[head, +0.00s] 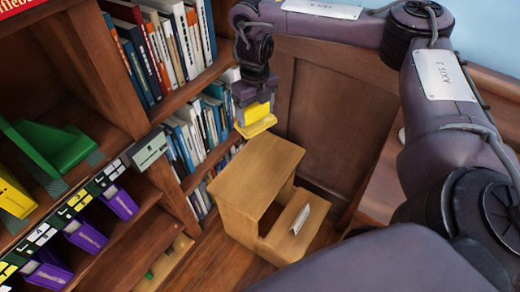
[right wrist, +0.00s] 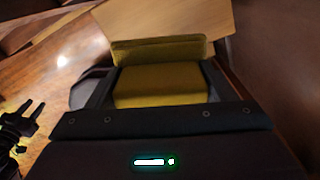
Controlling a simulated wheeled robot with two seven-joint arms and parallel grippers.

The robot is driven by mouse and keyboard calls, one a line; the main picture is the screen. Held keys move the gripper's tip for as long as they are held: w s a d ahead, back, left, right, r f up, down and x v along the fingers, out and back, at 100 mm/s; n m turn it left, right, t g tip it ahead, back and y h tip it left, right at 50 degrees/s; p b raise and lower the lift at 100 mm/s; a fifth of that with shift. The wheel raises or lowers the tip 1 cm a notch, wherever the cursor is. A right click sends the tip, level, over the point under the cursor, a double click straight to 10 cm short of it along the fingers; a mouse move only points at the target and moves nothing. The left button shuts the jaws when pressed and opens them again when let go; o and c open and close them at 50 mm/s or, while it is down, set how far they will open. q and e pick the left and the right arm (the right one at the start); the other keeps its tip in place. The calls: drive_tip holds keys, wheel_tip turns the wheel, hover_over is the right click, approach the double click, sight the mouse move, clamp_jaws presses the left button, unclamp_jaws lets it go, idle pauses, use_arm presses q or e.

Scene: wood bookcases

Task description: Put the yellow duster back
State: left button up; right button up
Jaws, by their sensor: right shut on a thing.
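The yellow duster (head: 257,115) is a small yellow block with a paler, wider pad below it. My right gripper (head: 253,99) is shut on it and holds it in the air, over the back edge of the wooden step stool in the head view. In the right wrist view the duster (right wrist: 160,86) sits between the two dark fingers, its pad at the far end. The fingers hide its sides. My left gripper does not show in the head view.
The wooden step stool (head: 257,170) stands on the floor, a small pale card (head: 300,218) on its lower step. Bookcases with books (head: 185,35) fill the left. A green bookend-like thing (head: 55,147) and purple boxes (head: 85,237) stand on nearer shelves. Wood panelling (head: 333,125) is behind.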

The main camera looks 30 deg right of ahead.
sight(259, 118)
drive_tip(key=f+n+b, duration=0.1)
drive_tip(key=d+f+n, duration=0.1)
drive_tip(key=f+n, duration=0.1)
drive_tip(key=shift+w+d+f+b, duration=0.1)
drive_tip(key=shift+d+b, duration=0.1)
drive_tip(key=shift+b, duration=0.15)
drive_tip(key=shift+f+n, duration=0.25)
drive_tip(key=shift+n, duration=0.05)
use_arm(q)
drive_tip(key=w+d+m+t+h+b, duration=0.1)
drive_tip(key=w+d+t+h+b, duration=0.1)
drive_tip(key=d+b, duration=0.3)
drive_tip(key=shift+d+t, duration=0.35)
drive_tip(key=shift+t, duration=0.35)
use_arm(e)
drive_tip(key=shift+d+f, duration=0.1)
drive_tip(key=shift+f, duration=9.65)
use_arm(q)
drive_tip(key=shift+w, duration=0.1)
use_arm(e)
drive_tip(key=shift+f, duration=0.15)
drive_tip(key=o, duration=1)
drive_tip(key=shift+c, duration=0.2)
